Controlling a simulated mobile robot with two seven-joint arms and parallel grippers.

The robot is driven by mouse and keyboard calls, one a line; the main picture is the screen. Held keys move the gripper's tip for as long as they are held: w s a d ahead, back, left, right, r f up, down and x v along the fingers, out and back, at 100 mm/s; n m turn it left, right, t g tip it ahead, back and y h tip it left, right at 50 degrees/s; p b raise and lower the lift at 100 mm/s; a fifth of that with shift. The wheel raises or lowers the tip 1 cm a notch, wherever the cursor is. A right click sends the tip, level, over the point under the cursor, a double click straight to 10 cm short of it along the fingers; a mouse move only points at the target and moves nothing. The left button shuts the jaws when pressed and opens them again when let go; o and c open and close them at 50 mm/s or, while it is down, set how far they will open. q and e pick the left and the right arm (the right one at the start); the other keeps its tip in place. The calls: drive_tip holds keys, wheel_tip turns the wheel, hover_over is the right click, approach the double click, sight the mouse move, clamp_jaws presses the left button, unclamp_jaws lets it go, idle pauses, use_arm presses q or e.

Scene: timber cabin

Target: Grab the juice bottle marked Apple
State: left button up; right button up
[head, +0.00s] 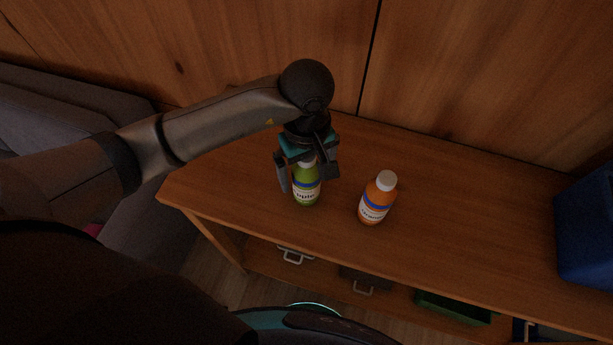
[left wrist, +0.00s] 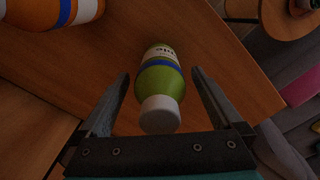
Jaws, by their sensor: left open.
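The green juice bottle (head: 306,190) with a white label stands upright on the wooden cabinet top; only part of its lettering, ending in "pple", is readable. Its white cap shows in the left wrist view, where the bottle (left wrist: 160,83) lies between the two fingers. My left gripper (head: 306,178) is over the bottle from above, open, with a finger on each side and a visible gap in the left wrist view (left wrist: 158,82). My right gripper is not in view.
An orange juice bottle (head: 376,200) with a white cap stands close to the right of the green one. A blue box (head: 585,228) is at the right end of the wooden cabinet top (head: 460,225). A wooden wall (head: 480,80) rises behind. The top between is clear.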

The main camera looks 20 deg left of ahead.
use_arm(q)
drive_tip(key=shift+r, duration=0.1)
clamp_jaws()
idle(0.7)
